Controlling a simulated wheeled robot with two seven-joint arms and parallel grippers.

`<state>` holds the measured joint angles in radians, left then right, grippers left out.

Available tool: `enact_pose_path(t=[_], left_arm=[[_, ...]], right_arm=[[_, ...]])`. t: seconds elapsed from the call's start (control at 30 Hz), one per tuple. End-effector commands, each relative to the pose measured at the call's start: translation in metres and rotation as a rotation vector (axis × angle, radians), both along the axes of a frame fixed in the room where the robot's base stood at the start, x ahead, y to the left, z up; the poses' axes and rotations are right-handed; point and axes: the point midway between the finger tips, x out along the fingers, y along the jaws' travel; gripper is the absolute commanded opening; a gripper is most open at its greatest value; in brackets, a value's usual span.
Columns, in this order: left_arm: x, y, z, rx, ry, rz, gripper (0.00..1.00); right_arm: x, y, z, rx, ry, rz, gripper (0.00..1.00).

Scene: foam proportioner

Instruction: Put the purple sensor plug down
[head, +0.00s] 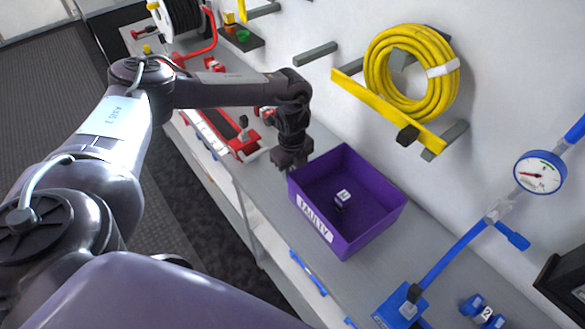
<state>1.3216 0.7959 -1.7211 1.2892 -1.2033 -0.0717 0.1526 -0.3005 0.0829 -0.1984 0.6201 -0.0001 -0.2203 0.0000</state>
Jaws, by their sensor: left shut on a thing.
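My left gripper (290,163) points down just off the far left corner of the open purple bin (352,240). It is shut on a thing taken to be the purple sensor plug. The plug is mostly hidden by the dark fingers, and its colour cannot be made out. The bin carries a white label reading "FAULTY" and stands on the grey worktop. A small dark piece with a white tag (343,196) lies on the bin's floor. My right gripper is not in view.
A red tray (236,141) is on the worktop left of the gripper. A yellow hose coil (411,75) hangs on the wall. A pressure gauge (540,172), blue valve (402,306) and blue dumbbell-shaped piece (483,311) are at right. Bare worktop borders the bin.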

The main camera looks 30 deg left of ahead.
Motion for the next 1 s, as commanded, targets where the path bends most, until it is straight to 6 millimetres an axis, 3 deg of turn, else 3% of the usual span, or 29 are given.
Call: enact_pose_path(t=[0.13, 0.17, 0.33, 0.73, 1.0], left_arm=[[0.000, 0.000, -0.004, -0.001, 0.000, 0.001, 0.03], [0.000, 0.000, -0.004, -0.001, 0.001, 0.000, 0.30], [0.000, 0.000, -0.003, 0.000, 0.001, 0.000, 0.51], [0.001, 0.000, 0.007, -0.001, -0.002, 0.001, 0.51], [0.001, 0.001, 0.060, -0.001, -0.005, 0.001, 0.51]], right_arm=[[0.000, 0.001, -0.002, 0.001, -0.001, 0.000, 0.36], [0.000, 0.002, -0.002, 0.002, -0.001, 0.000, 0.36], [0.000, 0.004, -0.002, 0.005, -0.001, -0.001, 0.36], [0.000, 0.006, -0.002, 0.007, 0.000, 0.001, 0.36], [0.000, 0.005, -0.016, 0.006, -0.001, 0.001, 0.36]])
